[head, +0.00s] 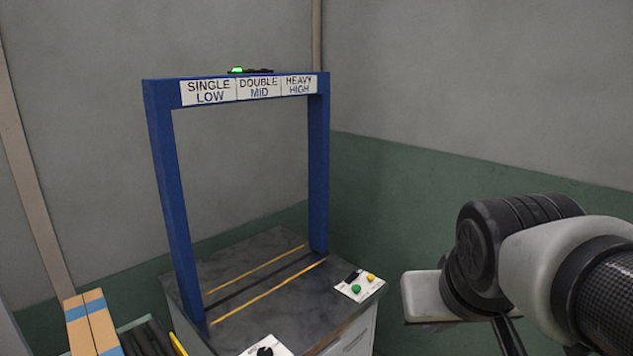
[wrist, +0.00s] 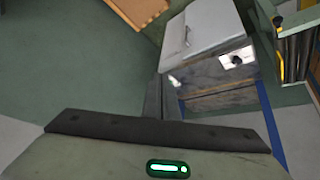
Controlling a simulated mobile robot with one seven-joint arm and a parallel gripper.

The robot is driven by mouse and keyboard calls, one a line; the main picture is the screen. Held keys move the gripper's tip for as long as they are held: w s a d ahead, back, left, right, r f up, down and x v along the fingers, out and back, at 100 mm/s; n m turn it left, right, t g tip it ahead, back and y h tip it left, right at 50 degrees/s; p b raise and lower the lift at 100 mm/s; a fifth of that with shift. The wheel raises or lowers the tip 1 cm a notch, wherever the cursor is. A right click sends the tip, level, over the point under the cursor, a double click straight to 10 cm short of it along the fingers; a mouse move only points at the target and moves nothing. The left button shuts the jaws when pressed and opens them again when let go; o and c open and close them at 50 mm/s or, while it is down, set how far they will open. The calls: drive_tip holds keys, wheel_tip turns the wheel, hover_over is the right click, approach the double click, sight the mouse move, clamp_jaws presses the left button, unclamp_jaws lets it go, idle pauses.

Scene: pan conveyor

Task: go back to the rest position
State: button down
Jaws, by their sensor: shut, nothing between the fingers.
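My gripper (wrist: 161,98) shows in the wrist view as dark fingers close together beyond a dark bar. It is shut and empty. In that view it points past a grey-white cabinet (wrist: 205,38), with floor around it. In the head view my arm reaches in from the right edge, and its fingertips cannot be made out there. The arm is to the right of the dark bench (head: 250,262) and apart from the blue frame (head: 172,195) standing on it.
A cardboard box (head: 92,322) lies at lower left beside a roller conveyor (head: 147,338). A wall stands behind.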

drive_tip(key=s+a+g+y+p, duration=0.1)
drive_tip(key=s+a, duration=0.2)
drive_tip(key=s, duration=0.3)
wheel_tip(320, 180, up, 18)
drive_tip(key=p, duration=1.8)
drive_tip(key=shift+w+d+f+p, duration=0.15)
drive_tip(key=shift+w+d+p, duration=0.15)
drive_tip(key=shift+w, duration=0.15)
